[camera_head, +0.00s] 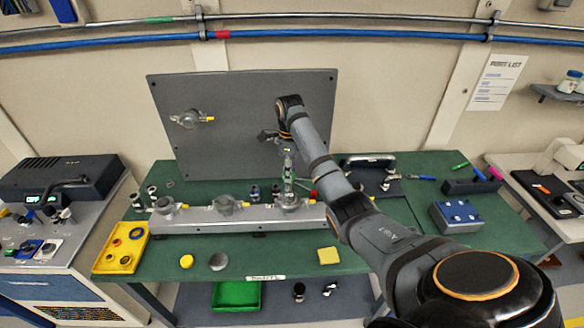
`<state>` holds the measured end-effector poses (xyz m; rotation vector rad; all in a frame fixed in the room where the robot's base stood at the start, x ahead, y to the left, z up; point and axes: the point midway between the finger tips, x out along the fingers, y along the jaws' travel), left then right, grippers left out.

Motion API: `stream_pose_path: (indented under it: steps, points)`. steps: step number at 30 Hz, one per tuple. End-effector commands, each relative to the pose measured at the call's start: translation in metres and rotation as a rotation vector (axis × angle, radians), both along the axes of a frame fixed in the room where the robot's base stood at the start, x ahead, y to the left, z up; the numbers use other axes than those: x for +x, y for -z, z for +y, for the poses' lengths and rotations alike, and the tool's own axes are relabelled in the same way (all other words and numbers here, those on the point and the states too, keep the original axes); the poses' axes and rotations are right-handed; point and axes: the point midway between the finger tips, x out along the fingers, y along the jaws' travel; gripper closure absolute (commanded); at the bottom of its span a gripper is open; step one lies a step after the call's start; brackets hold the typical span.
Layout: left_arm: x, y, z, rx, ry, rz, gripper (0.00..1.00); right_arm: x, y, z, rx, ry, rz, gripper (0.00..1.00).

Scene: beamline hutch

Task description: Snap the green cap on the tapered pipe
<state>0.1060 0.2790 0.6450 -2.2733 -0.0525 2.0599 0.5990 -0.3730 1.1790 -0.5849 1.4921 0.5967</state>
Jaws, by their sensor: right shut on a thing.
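My right gripper (288,187) points down over the right end of the grey rail block (250,219). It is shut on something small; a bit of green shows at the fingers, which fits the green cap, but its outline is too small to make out. Right under the fingertips is the right-hand pipe fitting (290,203) on the block, partly hidden by the gripper. I cannot tell whether cap and pipe touch. Two similar fittings stand on the block, one at the middle (227,205) and one at the left (165,206). I cannot tell which is tapered. My left gripper is out of view.
A grey upright panel (220,130) stands behind the block, with a fitting (188,118) on it. A yellow tray (105,262) is at the left. A yellow cap (186,261), a grey disc (218,261) and a yellow pad (328,255) lie in front. A blue box (456,216) sits right.

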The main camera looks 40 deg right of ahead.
Motion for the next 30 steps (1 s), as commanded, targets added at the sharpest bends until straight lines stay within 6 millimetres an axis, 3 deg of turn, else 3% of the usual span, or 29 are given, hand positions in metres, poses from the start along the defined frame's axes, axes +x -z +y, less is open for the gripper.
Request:
stream_pose_path:
  steps: [30]
  points:
    - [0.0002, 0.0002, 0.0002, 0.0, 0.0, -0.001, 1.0, -0.0002, 0.0089, 0.0001, 0.0, -0.001, 0.001, 0.73]
